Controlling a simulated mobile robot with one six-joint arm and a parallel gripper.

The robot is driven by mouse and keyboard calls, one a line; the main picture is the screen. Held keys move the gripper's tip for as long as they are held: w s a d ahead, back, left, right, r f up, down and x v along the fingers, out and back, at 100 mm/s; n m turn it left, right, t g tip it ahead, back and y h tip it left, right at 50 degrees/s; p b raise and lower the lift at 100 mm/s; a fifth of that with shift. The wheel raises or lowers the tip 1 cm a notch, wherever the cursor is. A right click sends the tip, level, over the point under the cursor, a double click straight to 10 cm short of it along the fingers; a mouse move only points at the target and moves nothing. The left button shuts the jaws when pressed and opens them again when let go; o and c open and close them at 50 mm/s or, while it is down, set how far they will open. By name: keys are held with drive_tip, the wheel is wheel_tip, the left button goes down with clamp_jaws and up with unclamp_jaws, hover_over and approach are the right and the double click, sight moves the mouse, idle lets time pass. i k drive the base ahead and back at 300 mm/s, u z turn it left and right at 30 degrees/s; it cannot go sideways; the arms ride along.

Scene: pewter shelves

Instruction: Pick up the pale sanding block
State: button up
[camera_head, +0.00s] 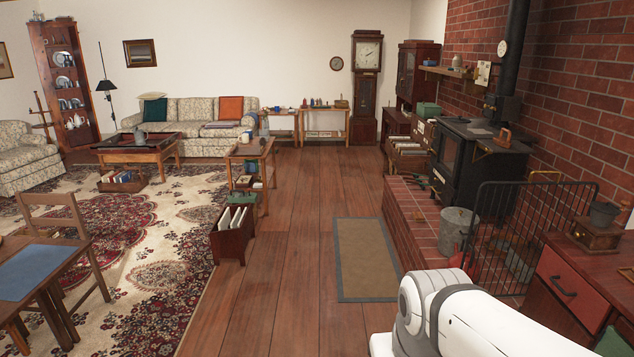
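I cannot make out a pale sanding block in the head view. Small items stand on the far side tables (325,112) against the back wall, too small to tell apart. My white arm shows at the bottom right, but my gripper is out of view.
A wooden floor lane (295,260) runs clear ahead, with a flat grey-bordered mat (365,260) on it. A record rack (232,236) and patterned rug (150,250) lie left. A brick hearth (415,225), black stove (470,160), wire fireguard (530,230) and red-drawer cabinet (570,285) stand right.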

sight(417, 216)
drive_tip(key=i, duration=6.8)
drive_tip(key=z, duration=4.8)
drive_tip(key=i, duration=0.1)
drive_tip(key=u, duration=1.2)
